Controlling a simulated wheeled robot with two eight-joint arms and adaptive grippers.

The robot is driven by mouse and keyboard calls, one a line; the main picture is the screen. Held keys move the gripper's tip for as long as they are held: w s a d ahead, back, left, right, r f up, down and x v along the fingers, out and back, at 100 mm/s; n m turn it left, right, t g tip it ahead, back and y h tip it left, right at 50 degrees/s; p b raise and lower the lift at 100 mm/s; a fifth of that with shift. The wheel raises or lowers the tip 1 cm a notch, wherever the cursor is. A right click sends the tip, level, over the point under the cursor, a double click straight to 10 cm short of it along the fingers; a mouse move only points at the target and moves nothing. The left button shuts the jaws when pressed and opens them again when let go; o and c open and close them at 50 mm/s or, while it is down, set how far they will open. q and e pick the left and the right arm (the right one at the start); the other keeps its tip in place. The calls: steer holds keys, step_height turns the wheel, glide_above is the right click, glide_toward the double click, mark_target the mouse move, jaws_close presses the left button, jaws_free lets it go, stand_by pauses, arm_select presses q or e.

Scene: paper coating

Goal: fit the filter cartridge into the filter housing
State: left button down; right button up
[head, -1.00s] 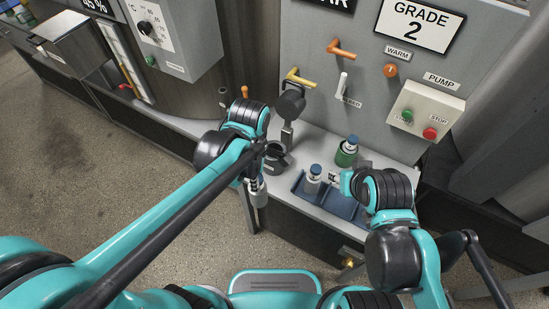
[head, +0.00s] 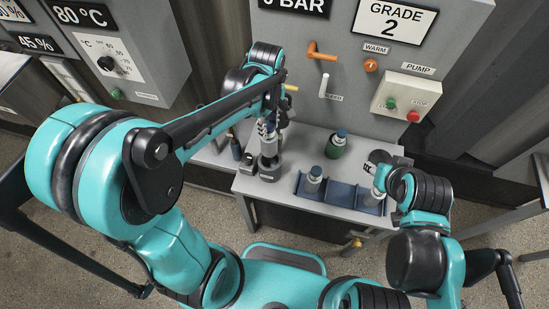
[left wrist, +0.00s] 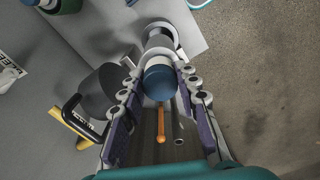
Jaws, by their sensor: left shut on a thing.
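My left gripper (head: 268,127) is shut on a filter cartridge with a blue cap and a pale body. The cartridge (head: 268,147) is upright at the grey filter housing (head: 269,172). In the left wrist view the blue cap (left wrist: 160,83) is between the fingers, and the pale body lines up with the housing's round mouth (left wrist: 157,29). I cannot tell how deep the cartridge's lower end is. The dark housing lid (left wrist: 100,92) stands open beside it. My right gripper (head: 378,162) is by the tray's right end; its fingers are too unclear to judge.
A blue tray (head: 341,193) on the grey bench holds another blue-capped cartridge (head: 313,179). A green cartridge (head: 337,144) stands behind it. The upright panel carries an orange lever (head: 321,54), a white lever (head: 324,84) and a pump box (head: 406,95). Bare bench lies between housing and tray.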

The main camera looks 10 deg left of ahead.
mark_target(270, 153)
arm_select(q)
step_height(270, 153, down, 16)
steer(key=b, duration=0.3)
steer(key=shift+f+b, duration=0.1)
steer(key=shift+b, duration=0.2)
steer(key=shift+f, duration=0.15)
steer(key=c, duration=1.1)
jaws_free()
